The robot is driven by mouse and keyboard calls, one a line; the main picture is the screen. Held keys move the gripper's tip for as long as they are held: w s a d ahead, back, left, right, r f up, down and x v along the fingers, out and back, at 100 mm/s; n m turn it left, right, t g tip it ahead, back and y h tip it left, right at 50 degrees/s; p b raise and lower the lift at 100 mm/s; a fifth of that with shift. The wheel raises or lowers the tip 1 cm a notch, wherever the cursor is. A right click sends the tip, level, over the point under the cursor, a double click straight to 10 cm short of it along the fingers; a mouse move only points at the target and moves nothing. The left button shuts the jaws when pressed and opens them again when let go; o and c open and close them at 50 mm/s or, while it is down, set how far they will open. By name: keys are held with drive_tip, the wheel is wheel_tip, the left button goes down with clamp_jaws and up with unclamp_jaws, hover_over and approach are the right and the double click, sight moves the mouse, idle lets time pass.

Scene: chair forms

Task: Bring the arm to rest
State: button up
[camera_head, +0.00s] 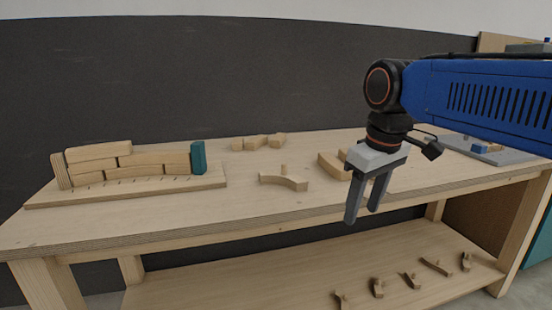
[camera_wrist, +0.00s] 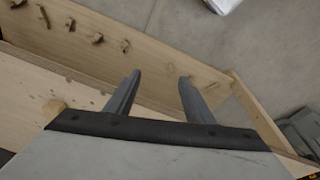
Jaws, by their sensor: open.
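My gripper (camera_head: 367,199) hangs from my blue arm at the right of the head view. Its two grey fingers point down, apart and empty, in front of the workbench's (camera_head: 225,232) front edge. In the wrist view my gripper (camera_wrist: 159,85) also shows open, with nothing between the fingers. Behind them are the bench's lower shelf (camera_wrist: 120,65) and the grey floor (camera_wrist: 190,40).
A board (camera_head: 60,197) with stacked wooden blocks (camera_head: 150,160) and a teal block (camera_head: 198,157) stands at the bench's left. Curved wooden pieces (camera_head: 284,182) lie mid-bench. Several small pieces (camera_head: 411,281) lie on the lower shelf. A grey plate (camera_head: 462,143) is at the far right.

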drive_tip(key=s+d+f+m+t, duration=0.1)
drive_tip(key=s+d+f+m, duration=0.2)
drive_tip(key=s+d+f, duration=0.2)
drive_tip(key=s+d+f+m+t, duration=0.1)
drive_tip(key=s+d+f+m, duration=0.2)
drive_tip(key=f, duration=1)
drive_tip(key=s+d, duration=0.2)
drive_tip(key=s, duration=0.3)
drive_tip(key=shift+s+d+f+t+h, duration=0.15)
drive_tip(key=shift+s+d+t+h, duration=0.15)
drive_tip(key=shift+s, duration=0.05)
